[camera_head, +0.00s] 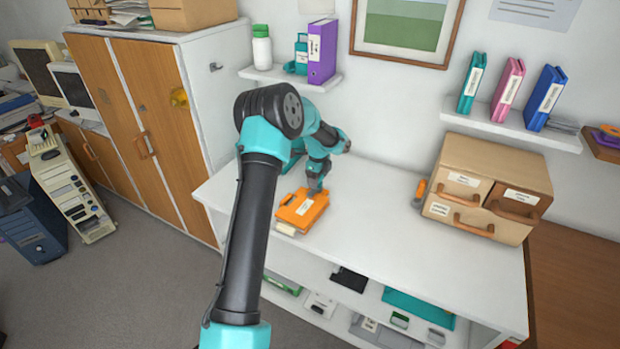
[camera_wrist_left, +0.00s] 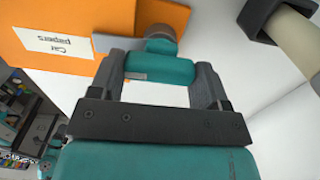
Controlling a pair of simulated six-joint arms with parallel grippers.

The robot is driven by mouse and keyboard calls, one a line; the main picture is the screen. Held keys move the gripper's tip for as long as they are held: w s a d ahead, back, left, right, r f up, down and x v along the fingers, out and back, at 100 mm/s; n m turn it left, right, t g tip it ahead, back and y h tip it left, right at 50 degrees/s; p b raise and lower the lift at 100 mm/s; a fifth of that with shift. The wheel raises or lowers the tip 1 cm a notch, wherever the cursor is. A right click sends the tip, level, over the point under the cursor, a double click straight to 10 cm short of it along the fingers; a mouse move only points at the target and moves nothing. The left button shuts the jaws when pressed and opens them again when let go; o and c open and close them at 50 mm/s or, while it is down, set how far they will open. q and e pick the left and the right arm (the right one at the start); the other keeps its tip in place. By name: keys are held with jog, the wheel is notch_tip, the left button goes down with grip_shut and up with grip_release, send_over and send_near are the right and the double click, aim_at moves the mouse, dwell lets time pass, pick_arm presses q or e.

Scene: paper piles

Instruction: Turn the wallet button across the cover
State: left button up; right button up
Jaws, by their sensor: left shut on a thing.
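An orange wallet (camera_head: 291,201) lies on the white counter. In the left wrist view, the orange wallet (camera_wrist_left: 165,18) carries an upside-down label reading "Car papers". My left gripper (camera_head: 316,189) is low at the wallet's far right edge. In the left wrist view, my left gripper (camera_wrist_left: 160,84) has its fingers on both sides of a teal bar, apparently the wallet button (camera_wrist_left: 160,68), and is shut on it. A brown rounded end and a grey strip adjoin the teal bar. The exact angle of the button is unclear. My right gripper is not in view.
A pale roll (camera_head: 286,230) lies at the wallet's near edge. A tan drawer box (camera_head: 478,202) stands at the counter's right, with a small orange item (camera_head: 419,191) beside it. The counter (camera_head: 380,255) between wallet and box is clear. Shelves (camera_head: 290,78) hang above.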

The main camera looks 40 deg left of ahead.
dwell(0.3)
pick_arm(q)
jog(key=o, duration=1.3)
notch_tip(320, 180, up, 17)
jog(key=shift+r, duration=0.2)
